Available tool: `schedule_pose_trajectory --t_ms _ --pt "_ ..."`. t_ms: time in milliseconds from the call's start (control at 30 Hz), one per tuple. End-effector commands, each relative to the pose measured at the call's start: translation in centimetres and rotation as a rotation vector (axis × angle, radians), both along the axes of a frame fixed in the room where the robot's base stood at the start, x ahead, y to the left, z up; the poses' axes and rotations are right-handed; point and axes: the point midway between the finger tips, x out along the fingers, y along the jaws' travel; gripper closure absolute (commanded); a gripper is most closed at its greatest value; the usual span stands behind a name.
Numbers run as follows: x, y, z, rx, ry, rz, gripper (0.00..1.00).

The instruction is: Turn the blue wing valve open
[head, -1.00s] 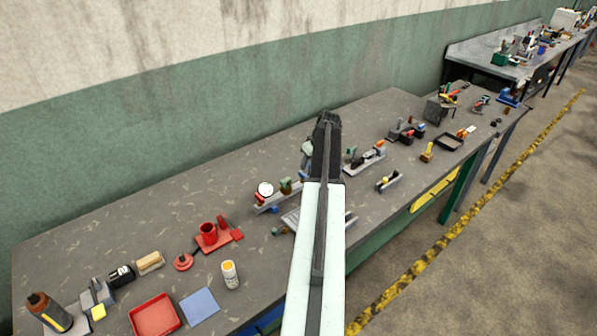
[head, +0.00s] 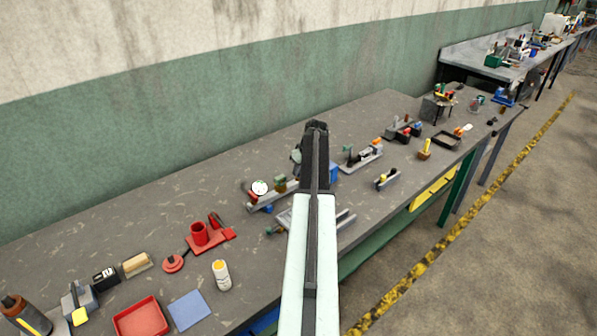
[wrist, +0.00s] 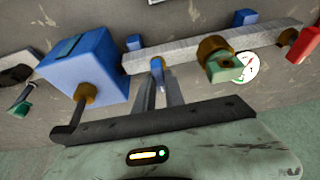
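The blue wing valve (wrist: 157,64) sits on a pale grey bar (wrist: 195,49) in the wrist view, between a blue box (wrist: 88,62) and a brass fitting with a green handle (wrist: 222,62). My gripper (wrist: 157,88) shows as two grey fingers with a narrow gap. The blue wing lines up with the gap; I cannot tell whether the fingers touch it. In the head view my gripper (head: 316,128) is over the bench and my arm hides the wing valve. The blue box (head: 333,172) shows just right of my arm.
A white gauge (head: 260,188) stands on the bar left of my arm. Several small fixtures stand to the right. The bench is clear near the wall.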

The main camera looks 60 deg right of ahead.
Motion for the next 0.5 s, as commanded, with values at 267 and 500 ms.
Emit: schedule_pose_trajectory --t_ms 267,500 --pt "0.18 0.31 -0.02 0.002 0.000 -0.017 1.00" --pt "0.29 0.45 -0.02 0.001 0.001 -0.125 1.00"
